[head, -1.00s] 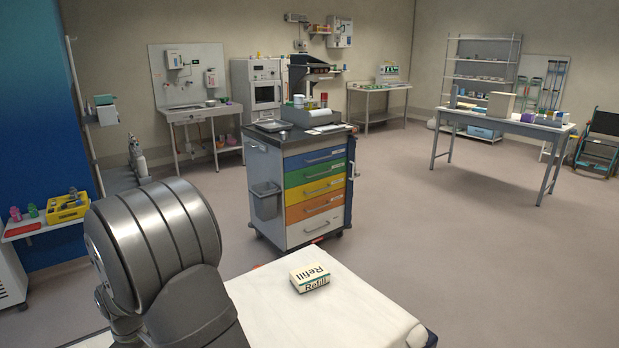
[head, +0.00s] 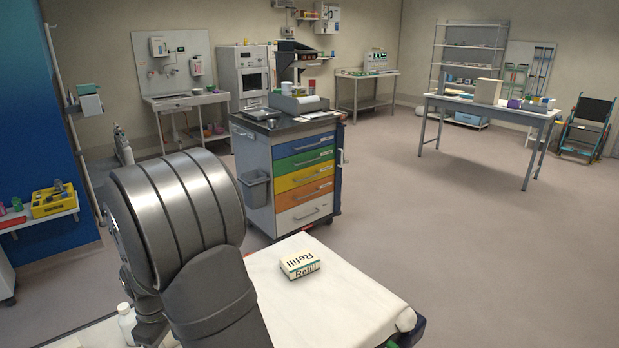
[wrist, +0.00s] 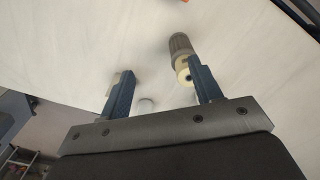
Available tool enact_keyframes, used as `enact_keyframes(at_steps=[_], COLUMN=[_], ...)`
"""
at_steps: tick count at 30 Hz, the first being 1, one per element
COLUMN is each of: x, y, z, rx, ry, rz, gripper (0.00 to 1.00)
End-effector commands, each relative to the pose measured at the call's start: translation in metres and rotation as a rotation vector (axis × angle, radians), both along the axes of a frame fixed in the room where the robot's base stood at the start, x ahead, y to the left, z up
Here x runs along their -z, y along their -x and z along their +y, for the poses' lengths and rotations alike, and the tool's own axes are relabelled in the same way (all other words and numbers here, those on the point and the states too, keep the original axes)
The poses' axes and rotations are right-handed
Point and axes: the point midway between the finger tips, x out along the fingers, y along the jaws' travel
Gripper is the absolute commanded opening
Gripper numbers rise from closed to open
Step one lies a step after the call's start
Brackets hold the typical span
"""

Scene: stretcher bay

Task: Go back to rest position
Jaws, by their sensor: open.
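My gripper (wrist: 161,66) shows in the wrist view with its two dark blue fingers spread apart. Nothing is held between them. It is above a pale surface that looks like the stretcher top. In the head view my own arm fills the lower left and the gripper is not visible there. A Refill box (head: 300,264) lies on the white stretcher (head: 345,300), to the right of my arm.
A white bottle (head: 127,322) stands left of my arm. A drawer cart (head: 262,150) stands beyond the stretcher. Open floor lies right.

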Motion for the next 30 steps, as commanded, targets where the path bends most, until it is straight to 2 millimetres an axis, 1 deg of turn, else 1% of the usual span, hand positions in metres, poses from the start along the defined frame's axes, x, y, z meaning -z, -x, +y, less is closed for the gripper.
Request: enact_keyframes(at_steps=[1, 8, 10, 19, 30], x=[-0.006, -0.030, -0.021, 0.006, 0.041], y=[-0.004, -0.020, -0.033, -0.085, -0.144], z=[-0.009, -0.045, -0.047, -0.063, -0.093], rx=[0.005, 0.004, 0.019, 0.081, 0.155], ry=[-0.001, -0.002, 0.002, 0.001, 0.001], rz=[-0.001, -0.002, 0.002, 0.002, 0.002], gripper=[0.58, 0.58, 0.58, 0.58, 0.58])
